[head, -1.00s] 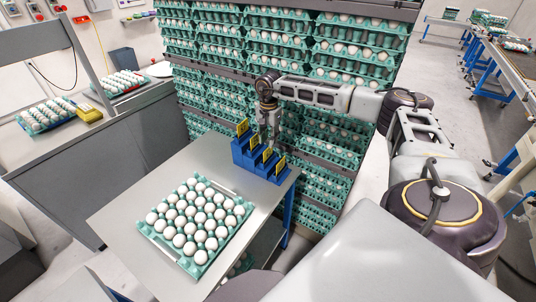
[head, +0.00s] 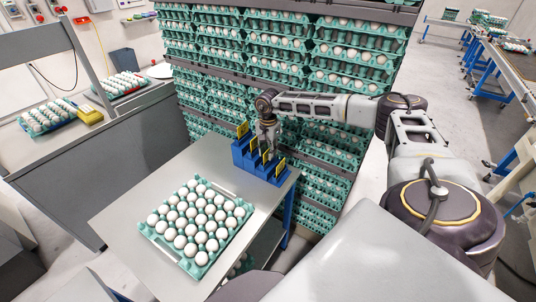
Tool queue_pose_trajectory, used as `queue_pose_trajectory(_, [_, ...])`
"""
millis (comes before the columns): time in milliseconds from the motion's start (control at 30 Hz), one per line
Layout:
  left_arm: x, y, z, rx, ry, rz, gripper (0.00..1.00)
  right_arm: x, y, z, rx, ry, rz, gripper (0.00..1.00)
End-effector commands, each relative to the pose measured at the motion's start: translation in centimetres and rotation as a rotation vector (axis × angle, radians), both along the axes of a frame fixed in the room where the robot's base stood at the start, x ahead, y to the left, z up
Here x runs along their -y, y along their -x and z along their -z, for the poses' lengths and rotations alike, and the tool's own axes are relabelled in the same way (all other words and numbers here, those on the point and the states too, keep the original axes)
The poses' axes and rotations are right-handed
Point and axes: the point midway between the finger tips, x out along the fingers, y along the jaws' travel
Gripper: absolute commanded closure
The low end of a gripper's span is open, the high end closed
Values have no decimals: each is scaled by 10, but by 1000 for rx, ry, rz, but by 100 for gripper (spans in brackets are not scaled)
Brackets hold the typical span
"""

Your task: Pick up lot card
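Several yellow lot cards stand upright in a stepped blue holder (head: 238,156) at the far right corner of the metal table. One yellow card (head: 242,130) is at the holder's left end, and another card (head: 280,166) is at its right end. My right gripper (head: 266,150) points down at the middle of the holder, among the cards. Its fingers are small and overlap the middle cards, so I cannot tell whether they are open or touch a card. My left gripper is not in view.
A teal tray (head: 158,238) full of white eggs lies on the metal table (head: 120,215), in front of the holder. Tall stacks of egg trays (head: 330,95) stand close behind the holder and my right arm. The table's left part is bare.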

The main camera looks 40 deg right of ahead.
Motion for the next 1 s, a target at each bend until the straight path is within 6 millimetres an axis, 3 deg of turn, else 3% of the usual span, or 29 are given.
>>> queue_pose_trajectory(267, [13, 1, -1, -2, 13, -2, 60, 0, 0, 8, 0, 0, 0, 71])
queue_pose_trajectory(567, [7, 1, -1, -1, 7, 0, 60, 0, 0, 7, 0, 0, 0, 71])
queue_pose_trajectory(800, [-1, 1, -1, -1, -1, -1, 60, 0, 0, 7, 0, 0, 0, 100])
queue_pose_trajectory(1000, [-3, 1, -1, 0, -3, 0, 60, 0, 0, 7, 0, 0, 0, 100])
